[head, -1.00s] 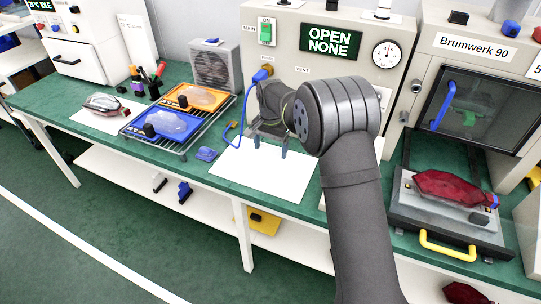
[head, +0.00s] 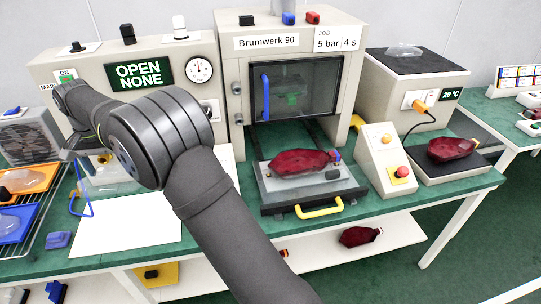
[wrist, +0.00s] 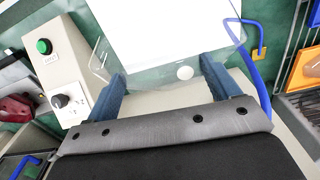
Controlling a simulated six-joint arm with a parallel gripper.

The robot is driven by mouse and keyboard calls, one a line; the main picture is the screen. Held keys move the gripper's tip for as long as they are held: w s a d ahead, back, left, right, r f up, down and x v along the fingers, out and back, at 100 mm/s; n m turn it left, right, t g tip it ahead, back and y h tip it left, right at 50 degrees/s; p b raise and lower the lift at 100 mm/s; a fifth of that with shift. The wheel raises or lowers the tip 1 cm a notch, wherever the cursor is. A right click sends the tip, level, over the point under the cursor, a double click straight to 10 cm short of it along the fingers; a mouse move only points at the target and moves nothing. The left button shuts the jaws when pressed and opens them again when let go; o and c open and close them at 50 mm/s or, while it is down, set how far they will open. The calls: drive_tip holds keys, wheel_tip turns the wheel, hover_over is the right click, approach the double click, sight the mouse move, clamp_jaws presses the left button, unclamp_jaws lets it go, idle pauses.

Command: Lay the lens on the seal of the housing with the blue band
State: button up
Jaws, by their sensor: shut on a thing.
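My gripper (head: 78,150) is at the left of the head view, over white paper on the green bench, partly hidden by my arm. In the wrist view its blue fingers (wrist: 163,74) are shut on a clear, thin lens (wrist: 150,76), which also shows below the gripper in the head view (head: 112,178). A dark red housing (head: 298,161) with blue at its right end lies on a grey fixture (head: 330,187) before the open-fronted rails of the Brumwerk 90. Its seal cannot be made out. Another red housing (head: 453,149) lies on the right-hand plate.
The Brumwerk 90 (head: 232,80) stands behind the fixture, its yellow handle (head: 319,211) in front. A button box (head: 385,160) stands to the right. Orange (head: 40,177) and blue (head: 28,212) trays with clear lenses are at the left.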

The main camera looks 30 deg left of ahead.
idle(0.7)
drive_tip(key=w+d+r+n, duration=0.1)
drive_tip(key=w+d+r, duration=0.3)
drive_tip(key=w, duration=0.5)
drive_tip(key=w+d+r+n, duration=0.2)
drive_tip(key=w+d+r, duration=0.25)
drive_tip(key=w, duration=0.45)
drive_tip(key=w+d+r+n, duration=0.1)
drive_tip(key=w+d+r, duration=0.3)
drive_tip(key=w, duration=0.5)
drive_tip(key=w+d+f+m, duration=0.2)
drive_tip(key=w+d+f, duration=0.1)
drive_tip(key=w+d, duration=0.6)
drive_tip(key=w+d+f+m, duration=0.1)
drive_tip(key=w+d+f, duration=0.2)
drive_tip(key=w+d, duration=0.55)
drive_tip(key=d+f, duration=0.6)
drive_tip(key=f, duration=0.1)
drive_tip(key=shift+w+f, duration=0.2)
drive_tip(key=shift+w, duration=0.1)
drive_tip(key=shift+f, duration=2.8)
